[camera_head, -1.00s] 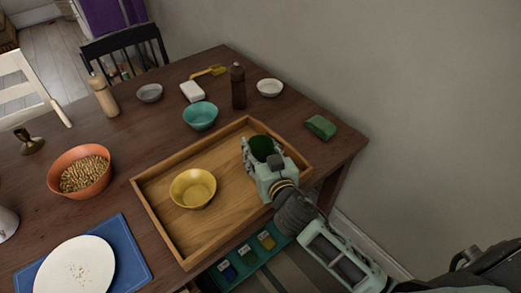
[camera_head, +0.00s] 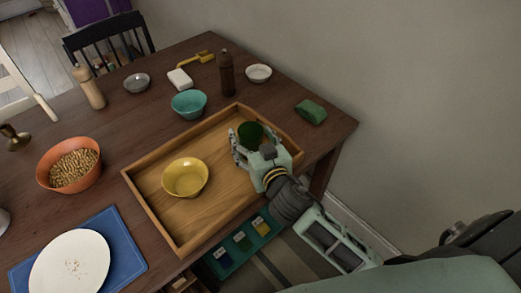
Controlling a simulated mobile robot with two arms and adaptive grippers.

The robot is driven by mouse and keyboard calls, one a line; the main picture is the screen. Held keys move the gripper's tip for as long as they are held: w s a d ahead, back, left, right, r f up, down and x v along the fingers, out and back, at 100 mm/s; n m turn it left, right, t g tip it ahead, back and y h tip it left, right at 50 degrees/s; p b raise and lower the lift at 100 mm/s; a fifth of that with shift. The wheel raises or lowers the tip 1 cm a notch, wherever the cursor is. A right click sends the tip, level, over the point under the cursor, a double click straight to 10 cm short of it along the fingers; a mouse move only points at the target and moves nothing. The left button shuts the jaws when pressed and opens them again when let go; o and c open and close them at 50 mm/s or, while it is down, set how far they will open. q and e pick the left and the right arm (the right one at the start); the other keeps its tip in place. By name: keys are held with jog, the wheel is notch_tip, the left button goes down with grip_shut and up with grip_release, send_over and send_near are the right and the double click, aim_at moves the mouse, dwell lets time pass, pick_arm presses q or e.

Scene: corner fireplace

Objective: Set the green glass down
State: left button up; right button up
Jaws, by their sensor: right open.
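The green glass (camera_head: 250,134) stands in the right part of the wooden tray (camera_head: 158,219), beside the yellow bowl (camera_head: 185,178). My right gripper (camera_head: 247,147) is at the glass, with its open fingers around the near side of it. The gripper hides the lower part of the glass, so its contact with the tray floor cannot be seen. My left gripper is not in view.
A teal bowl (camera_head: 189,104), a dark brown bottle (camera_head: 226,73), a white bowl (camera_head: 258,74) and a green sponge-like block (camera_head: 311,112) stand behind the tray. An orange bowl (camera_head: 69,165) and a white plate (camera_head: 70,264) are at left. Bare wood lies left of the tray.

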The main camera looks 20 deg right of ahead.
jog(key=b+v, duration=0.1)
jog(key=v, duration=0.9)
jog(key=shift+f, duration=0.1)
jog(key=shift+s, duration=0.4)
